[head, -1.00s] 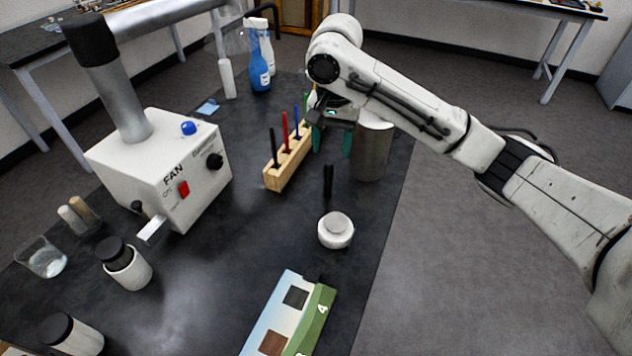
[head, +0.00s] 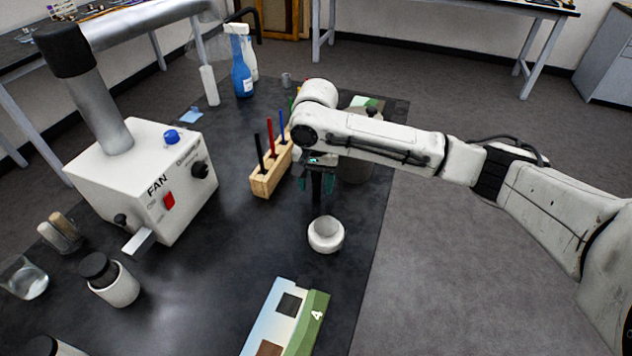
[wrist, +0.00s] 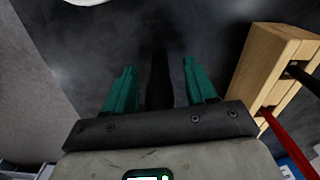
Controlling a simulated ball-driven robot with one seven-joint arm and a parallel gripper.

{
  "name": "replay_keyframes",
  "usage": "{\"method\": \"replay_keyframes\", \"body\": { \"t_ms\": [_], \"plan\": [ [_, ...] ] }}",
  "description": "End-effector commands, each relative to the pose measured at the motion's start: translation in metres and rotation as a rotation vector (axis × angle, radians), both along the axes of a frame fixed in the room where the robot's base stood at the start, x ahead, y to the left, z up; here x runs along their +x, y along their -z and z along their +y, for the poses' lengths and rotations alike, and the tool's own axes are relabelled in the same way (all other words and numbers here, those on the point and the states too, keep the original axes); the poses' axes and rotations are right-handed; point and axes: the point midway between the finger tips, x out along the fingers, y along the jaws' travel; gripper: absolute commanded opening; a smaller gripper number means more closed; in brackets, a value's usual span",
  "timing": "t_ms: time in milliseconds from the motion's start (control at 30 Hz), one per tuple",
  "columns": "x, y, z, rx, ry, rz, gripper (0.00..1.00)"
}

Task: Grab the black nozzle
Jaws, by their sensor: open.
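The black nozzle (head: 317,203) is a slim dark upright piece on the black table, just behind a small white round pot. In the wrist view the nozzle (wrist: 159,85) shows as a dark shape between the two teal fingers, with dark gaps on both sides. My gripper (head: 316,187) is open and points down at the nozzle. In the wrist view my gripper (wrist: 158,72) has its fingers apart, one on each side of the nozzle. The nozzle's lower end is hard to make out against the black table.
A wooden rack (head: 268,180) with coloured pens stands close to the left of my gripper. The white pot (head: 326,236) is just in front. The fan box (head: 150,180) is farther left.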

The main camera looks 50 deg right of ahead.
Motion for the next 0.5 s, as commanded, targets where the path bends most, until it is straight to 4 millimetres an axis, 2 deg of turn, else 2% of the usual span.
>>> {"method": "replay_keyframes", "body": {
  "t_ms": [300, 500],
  "plan": [
    [0.0000, 0.0059, -0.0002, 0.000, 0.000, 0.000, 0.56],
    [0.0000, 0.0058, -0.0001, -0.001, 0.000, 0.000, 0.37]
  ]
}}
